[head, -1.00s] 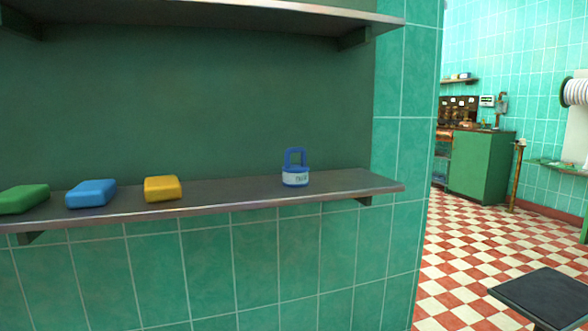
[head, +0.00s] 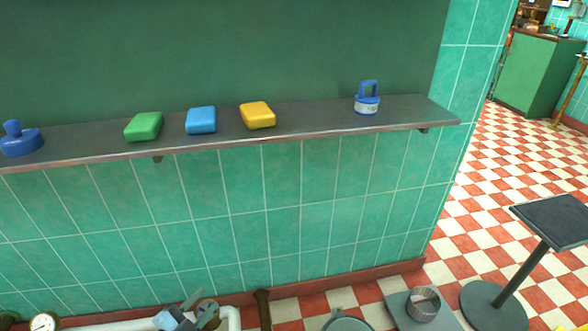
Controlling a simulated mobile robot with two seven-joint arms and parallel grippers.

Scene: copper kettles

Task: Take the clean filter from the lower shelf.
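A small blue and white item (head: 367,104) with a blue loop handle and a printed white band stands upright at the right end of the lower shelf (head: 300,130). It looks like the filter, but its label is too small to read. My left gripper (head: 198,307) shows at the bottom edge, well below the shelf and apart from everything on it. It is partly cut off, and I cannot tell how far its fingers are apart. My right gripper is not in view.
Green (head: 144,126), blue (head: 201,120) and yellow (head: 257,115) blocks and a blue knobbed item (head: 20,142) sit along the shelf. A black-topped pedestal table (head: 553,220) stands at right. A metal cup (head: 424,303) is at the bottom. The checkered floor between is partly clear.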

